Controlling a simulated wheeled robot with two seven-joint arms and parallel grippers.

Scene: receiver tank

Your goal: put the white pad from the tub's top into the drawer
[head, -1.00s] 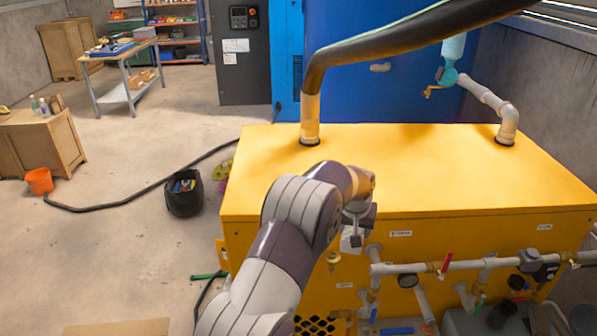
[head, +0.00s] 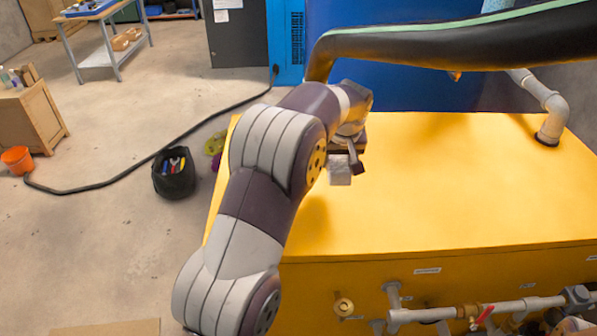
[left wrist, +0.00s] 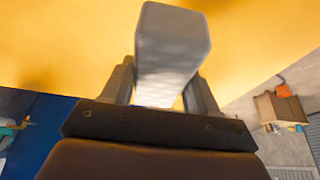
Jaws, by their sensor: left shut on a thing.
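The white pad (left wrist: 172,45), a pale grey-white block, is between the two fingers of my left gripper (left wrist: 162,85) in the left wrist view. In the head view my left gripper (head: 346,150) is shut on the pad (head: 340,176) and appears above the top of the yellow cabinet (head: 450,190). I cannot tell the exact gap beneath the pad. No tub or drawer can be clearly made out. My right gripper is not in view.
A thick black hose (head: 450,50) arches over the yellow cabinet, close behind my left arm. A grey pipe elbow (head: 553,115) stands at its far right corner. A black tool bucket (head: 173,175) and an orange bucket (head: 17,160) stand on the floor at left.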

